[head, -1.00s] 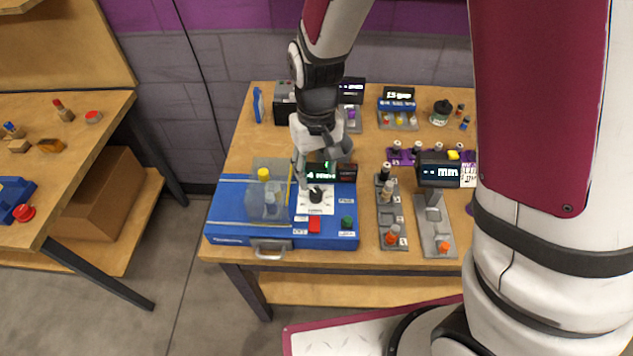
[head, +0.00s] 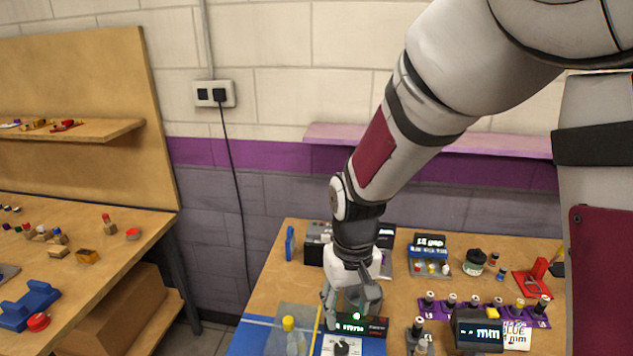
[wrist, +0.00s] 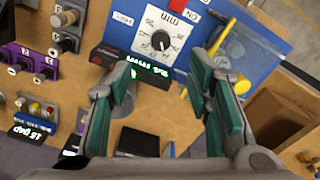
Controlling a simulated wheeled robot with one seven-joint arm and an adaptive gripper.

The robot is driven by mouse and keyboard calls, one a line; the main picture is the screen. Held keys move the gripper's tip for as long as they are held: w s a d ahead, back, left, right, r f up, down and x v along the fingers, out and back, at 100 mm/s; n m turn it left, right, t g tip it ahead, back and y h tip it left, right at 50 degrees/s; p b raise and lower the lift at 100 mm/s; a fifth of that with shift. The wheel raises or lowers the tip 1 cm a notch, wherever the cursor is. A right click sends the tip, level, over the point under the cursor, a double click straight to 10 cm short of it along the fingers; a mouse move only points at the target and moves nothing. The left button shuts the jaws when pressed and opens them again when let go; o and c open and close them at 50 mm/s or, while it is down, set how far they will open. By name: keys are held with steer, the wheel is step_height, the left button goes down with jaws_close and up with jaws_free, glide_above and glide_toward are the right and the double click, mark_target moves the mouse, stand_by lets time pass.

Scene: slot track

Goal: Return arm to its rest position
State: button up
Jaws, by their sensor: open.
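My gripper (head: 347,312) hangs at the end of my arm above the wooden table, just behind the blue station in the head view. In the wrist view my gripper (wrist: 165,98) has its green-padded fingers spread wide with nothing between them. Beyond the fingertips are a white dial plate (wrist: 162,36) with a black knob and a small black display (wrist: 147,71) with green text. The display also shows in the head view (head: 357,326), close to the fingers. I cannot tell the exact gap between fingers and display.
A purple rack (head: 470,308) of several small plugs and a gauge with an "mm" display (head: 478,330) stand to the right. A second table (head: 100,225) is at the left. The wall is behind.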

steer(key=s+d+r+m+t, duration=0.1)
steer(key=s+d+r+t, duration=0.1)
steer(key=s+d+r, duration=0.4)
steer(key=s+d+r+m+t, duration=0.1)
steer(key=s+d+r+t, duration=0.2)
steer(key=r, duration=1.1)
steer(key=s+d, duration=0.3)
steer(key=s, duration=0.3)
steer(key=shift+s+m, duration=0.4)
stand_by(1.1)
